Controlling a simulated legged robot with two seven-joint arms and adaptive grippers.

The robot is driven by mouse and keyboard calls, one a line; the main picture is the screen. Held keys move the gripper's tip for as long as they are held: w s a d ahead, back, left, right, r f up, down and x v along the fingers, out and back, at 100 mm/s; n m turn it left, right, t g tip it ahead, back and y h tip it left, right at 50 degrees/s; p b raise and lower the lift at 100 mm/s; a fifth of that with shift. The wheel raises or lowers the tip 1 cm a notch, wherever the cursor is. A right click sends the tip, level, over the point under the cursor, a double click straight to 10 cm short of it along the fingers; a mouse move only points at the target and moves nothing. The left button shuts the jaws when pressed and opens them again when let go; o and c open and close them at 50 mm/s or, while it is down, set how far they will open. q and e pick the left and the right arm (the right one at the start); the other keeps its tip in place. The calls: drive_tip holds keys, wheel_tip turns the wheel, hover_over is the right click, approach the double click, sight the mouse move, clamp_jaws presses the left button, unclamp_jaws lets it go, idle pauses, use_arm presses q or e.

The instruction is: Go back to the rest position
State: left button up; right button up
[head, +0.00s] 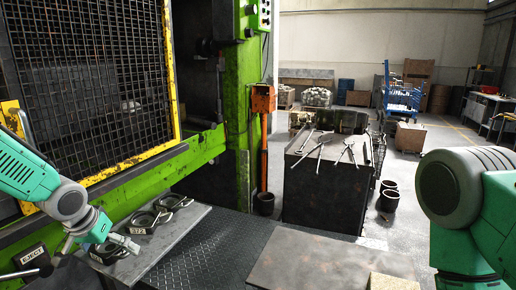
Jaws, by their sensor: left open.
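My left arm comes in from the left in the head view. My left gripper (128,243) is open, low over a grey bench (172,240) in front of the green press (215,150). Its fingers are close to a dark ring-shaped part (107,252) on the bench; I cannot tell whether they touch it. More ring-shaped parts (144,222) lie farther along the bench, one with a numbered label. My right arm shows at the right edge as green and grey links; its gripper is out of the picture.
A yellow-framed mesh guard (95,85) is above my left arm. A labelled EJECT box (32,255) stands lower left. A dark table with tongs (325,175) stands ahead, with an orange post (263,140) beside it.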

use_arm(q)
drive_tip(key=s+d+f+g, duration=0.1)
drive_tip(key=s+d+f, duration=0.2)
drive_tip(key=s+f, duration=0.3)
drive_tip(key=s+d+f+g+h, duration=0.1)
drive_tip(key=s+d+f, duration=0.1)
drive_tip(key=s+f, duration=0.4)
drive_tip(key=s+d+f+g, duration=0.1)
drive_tip(key=s+d+f, duration=0.2)
drive_tip(key=s+f, duration=0.3)
drive_tip(key=s+a+f+g+y, duration=0.1)
drive_tip(key=s+f, duration=0.1)
drive_tip(key=s, duration=0.8)
drive_tip(key=s+f+g+y, duration=0.1)
drive_tip(key=s+f, duration=0.1)
drive_tip(key=s, duration=0.9)
drive_tip(key=w+d+f+t+b, duration=0.1)
drive_tip(key=w+f+b, duration=0.3)
drive_tip(key=f+b, duration=0.6)
use_arm(e)
wheel_tip(320, 180, down, 11)
drive_tip(key=shift+w+r, duration=0.15)
drive_tip(key=shift+w, duration=0.25)
